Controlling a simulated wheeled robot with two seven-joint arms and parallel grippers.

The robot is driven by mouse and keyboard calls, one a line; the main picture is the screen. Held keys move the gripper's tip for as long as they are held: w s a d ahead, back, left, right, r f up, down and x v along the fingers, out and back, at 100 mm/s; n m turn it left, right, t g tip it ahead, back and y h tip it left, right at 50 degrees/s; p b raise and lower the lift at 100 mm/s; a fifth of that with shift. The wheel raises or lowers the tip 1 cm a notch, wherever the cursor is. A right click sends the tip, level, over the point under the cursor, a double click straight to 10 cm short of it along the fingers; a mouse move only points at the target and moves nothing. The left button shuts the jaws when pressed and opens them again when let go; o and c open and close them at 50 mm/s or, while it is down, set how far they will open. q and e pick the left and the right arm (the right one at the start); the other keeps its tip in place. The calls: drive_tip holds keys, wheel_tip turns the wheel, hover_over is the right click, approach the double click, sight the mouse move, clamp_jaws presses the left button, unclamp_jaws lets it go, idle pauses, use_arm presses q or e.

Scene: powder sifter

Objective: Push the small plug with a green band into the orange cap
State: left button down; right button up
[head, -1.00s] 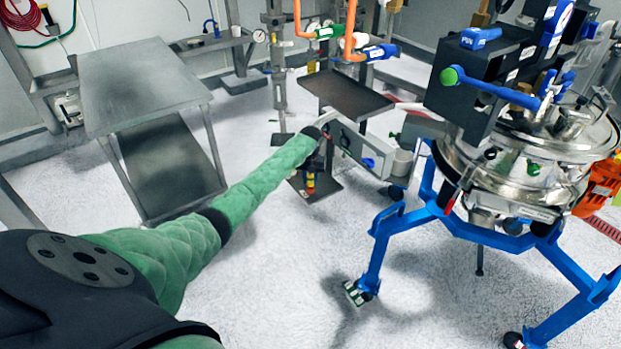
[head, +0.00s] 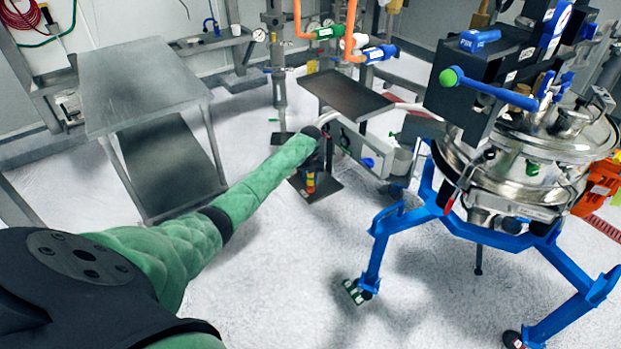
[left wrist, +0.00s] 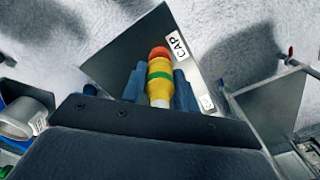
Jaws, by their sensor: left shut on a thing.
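The small plug (left wrist: 159,88) is yellow with a green band and a white near end. My left gripper (left wrist: 160,78) has its blue fingers on both sides of it and is shut on it. The orange cap (left wrist: 160,53) shows at the plug's far end, in line with it; I cannot tell how deep the plug sits in it. Behind them is a dark plate (left wrist: 118,62) with a white CAP label (left wrist: 179,45). In the head view the plug (head: 310,178) is small and upright below my left gripper (head: 312,172), over the low plate. My right gripper is out of view.
A grey two-level table (head: 140,80) stands at the left. A dark raised shelf (head: 345,95) is just behind the gripper. The steel sifter on a blue frame (head: 450,215) stands at the right. The floor between is mostly clear.

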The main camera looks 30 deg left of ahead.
use_arm(q)
drive_tip(key=shift+p, duration=0.45)
drive_tip(key=shift+f+b, duration=0.3)
drive_tip(key=shift+f, duration=0.6)
idle(0.9)
drive_tip(key=c, duration=1)
unclamp_jaws()
